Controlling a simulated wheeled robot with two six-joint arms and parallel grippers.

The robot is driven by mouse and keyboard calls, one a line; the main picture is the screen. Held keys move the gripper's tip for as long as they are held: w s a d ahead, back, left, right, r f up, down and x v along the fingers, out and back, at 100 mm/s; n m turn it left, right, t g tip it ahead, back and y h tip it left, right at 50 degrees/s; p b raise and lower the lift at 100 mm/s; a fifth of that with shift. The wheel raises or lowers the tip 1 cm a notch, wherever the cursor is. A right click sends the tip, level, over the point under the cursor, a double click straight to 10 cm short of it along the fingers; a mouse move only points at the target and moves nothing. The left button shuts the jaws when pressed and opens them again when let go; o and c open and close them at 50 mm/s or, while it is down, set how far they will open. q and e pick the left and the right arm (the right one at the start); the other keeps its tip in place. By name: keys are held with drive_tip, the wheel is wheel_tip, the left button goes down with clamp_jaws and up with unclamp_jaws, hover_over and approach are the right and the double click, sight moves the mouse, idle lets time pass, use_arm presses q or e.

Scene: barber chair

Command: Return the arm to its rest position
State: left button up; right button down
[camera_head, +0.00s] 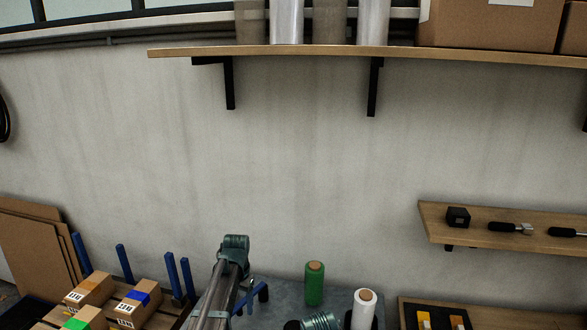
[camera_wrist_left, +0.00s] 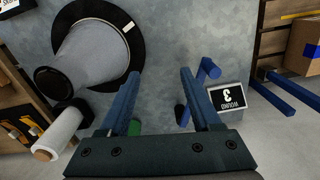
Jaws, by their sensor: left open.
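My left gripper (camera_wrist_left: 160,72) is open in the left wrist view. Its two blue fingers stand apart with nothing between their tips, over a grey-blue surface. In the head view a silver arm link with a teal end (camera_head: 235,245) rises at the bottom centre-left, in front of the wall; the fingertips cannot be made out clearly there. My right gripper is not in view.
A green roll (camera_head: 314,284) and a white roll (camera_head: 363,308) stand on the grey bench (camera_head: 337,297). Small boxes (camera_head: 138,303) lie at left. Shelves (camera_head: 290,51) project above.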

use_arm(q)
drive_tip(key=s+d, duration=0.6)
drive_tip(key=s, duration=0.7)
drive_tip(key=s+d, duration=0.6)
drive_tip(key=s, duration=0.6)
drive_tip(key=shift+s+d+y, duration=0.3)
drive_tip(key=shift+s+y, duration=0.05)
drive_tip(key=shift+y, duration=0.05)
drive_tip(key=shift+r, duration=0.1)
